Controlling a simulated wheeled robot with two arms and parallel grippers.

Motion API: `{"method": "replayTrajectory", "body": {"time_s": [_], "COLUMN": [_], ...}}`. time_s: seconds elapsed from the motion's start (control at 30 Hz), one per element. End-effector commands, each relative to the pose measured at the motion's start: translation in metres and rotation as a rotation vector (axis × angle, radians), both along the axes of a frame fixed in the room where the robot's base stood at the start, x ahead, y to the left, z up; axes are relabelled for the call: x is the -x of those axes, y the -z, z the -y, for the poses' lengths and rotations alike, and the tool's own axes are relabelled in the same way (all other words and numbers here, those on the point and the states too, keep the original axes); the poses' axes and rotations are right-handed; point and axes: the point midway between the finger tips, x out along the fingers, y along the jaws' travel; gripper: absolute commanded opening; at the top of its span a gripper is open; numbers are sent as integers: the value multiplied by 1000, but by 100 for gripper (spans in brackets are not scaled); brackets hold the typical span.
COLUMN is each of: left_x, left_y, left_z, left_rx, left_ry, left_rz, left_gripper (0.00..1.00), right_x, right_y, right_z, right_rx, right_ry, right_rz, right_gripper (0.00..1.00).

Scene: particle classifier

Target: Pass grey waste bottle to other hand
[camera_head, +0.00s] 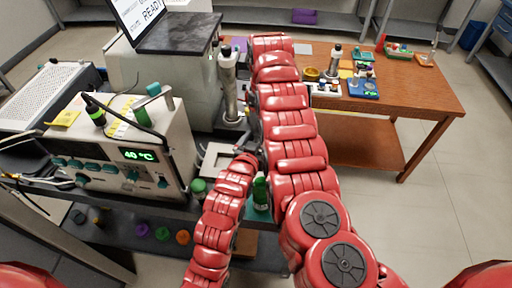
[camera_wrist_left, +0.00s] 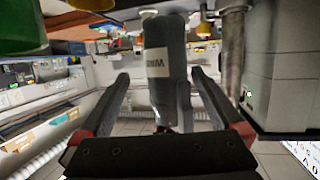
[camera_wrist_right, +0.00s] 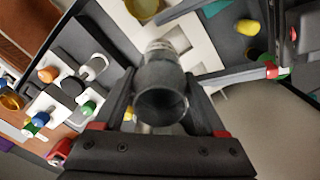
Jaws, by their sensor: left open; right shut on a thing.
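The grey waste bottle (camera_wrist_right: 162,95) is held between the fingers of my right gripper (camera_wrist_right: 158,80), which is shut on it. In the right wrist view its round end faces the camera. In the left wrist view the bottle (camera_wrist_left: 165,85) shows a pale label with dark letters, only partly readable. It stands between the spread fingers of my left gripper (camera_wrist_left: 160,80), which is open. A gap shows on the bottle's left side; its right side is close to the right finger.
An instrument reading 40 °C (camera_head: 125,140) stands at left, near a metal column (camera_head: 229,90). A green-capped bottle (camera_head: 261,193) is beside my arms. A wooden table (camera_head: 415,85) with small items lies at the far right, with open floor (camera_head: 440,190) in front.

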Motion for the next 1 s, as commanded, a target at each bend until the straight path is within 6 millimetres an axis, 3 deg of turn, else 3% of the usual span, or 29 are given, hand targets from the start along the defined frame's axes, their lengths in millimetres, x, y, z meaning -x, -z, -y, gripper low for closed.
{"method": "replayTrajectory", "body": {"time_s": [0.3, 0.73, 0.77, 1.0], "left_x": [-41, -50, -50, -50], "left_y": [14, 16, 16, 16], "left_z": [14, 17, 17, 17], "left_rx": [0, 0, 0, 2], "left_ry": [0, -1, -1, 1], "left_rz": [0, 1, 1, 1], "left_gripper": [100, 100, 98, 55], "right_x": [0, 0, 0, 0], "right_y": [0, 0, 0, -1], "right_z": [0, 0, 0, -1], "right_rx": [-1, 0, 0, -2], "right_ry": [0, 0, 0, -2], "right_rz": [1, 0, 0, 2], "right_gripper": [8, 8, 8, 8]}}
